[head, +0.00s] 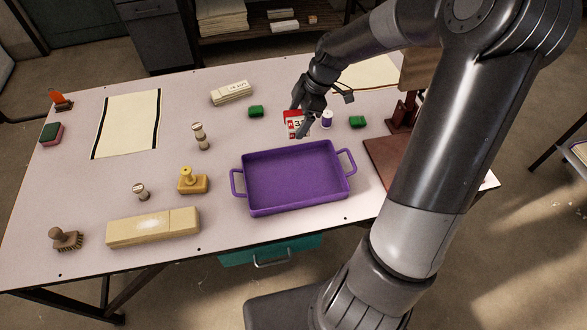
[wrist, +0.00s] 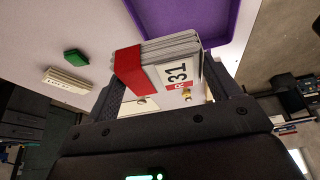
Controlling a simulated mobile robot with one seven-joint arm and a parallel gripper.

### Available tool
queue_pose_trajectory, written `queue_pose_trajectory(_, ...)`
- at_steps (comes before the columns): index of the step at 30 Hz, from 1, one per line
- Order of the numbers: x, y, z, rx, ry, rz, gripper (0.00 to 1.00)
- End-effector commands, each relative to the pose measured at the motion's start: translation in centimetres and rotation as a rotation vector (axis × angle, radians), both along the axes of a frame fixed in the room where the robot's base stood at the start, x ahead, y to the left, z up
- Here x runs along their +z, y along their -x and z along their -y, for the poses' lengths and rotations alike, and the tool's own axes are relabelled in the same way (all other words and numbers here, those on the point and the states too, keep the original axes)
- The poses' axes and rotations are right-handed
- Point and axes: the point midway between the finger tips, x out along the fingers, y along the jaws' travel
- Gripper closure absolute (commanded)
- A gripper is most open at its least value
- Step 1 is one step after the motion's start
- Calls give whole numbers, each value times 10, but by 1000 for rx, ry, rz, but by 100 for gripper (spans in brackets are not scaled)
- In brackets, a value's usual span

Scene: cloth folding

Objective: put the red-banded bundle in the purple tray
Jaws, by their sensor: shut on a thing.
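The red-banded bundle (head: 296,125) is a white stack with a red band and a label that reads 31. In the wrist view the bundle (wrist: 165,62) sits between the two fingers of my gripper (wrist: 178,98), which is shut on it. In the head view my gripper (head: 309,108) is over the back middle of the table, partly covering the bundle. The purple tray (head: 242,207) lies empty in front of the bundle, with a handle at each end. A corner of the tray also shows in the wrist view (wrist: 205,22).
A purple-and-white spool (head: 327,119) and a green block (head: 358,122) stand right of the bundle. Another green block (head: 256,111) is to its left. A brown stand (head: 392,160) is right of the tray. A yellow stamp (head: 192,182) and long tan box (head: 153,227) are left of it.

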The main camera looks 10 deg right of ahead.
Motion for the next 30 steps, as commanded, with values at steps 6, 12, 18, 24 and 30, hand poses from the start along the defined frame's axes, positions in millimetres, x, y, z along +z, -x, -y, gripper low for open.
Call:
queue_pose_trajectory(6,-4,46,43,17,1,-1,42)
queue_pose_trajectory(12,-8,82,66,39,-1,-5,42)
queue_pose_trajectory(18,-12,108,79,52,-3,-6,42)
queue_pose_trajectory(24,-34,113,80,61,-8,-8,42)
queue_pose_trajectory(30,-57,113,80,59,-7,-8,42)
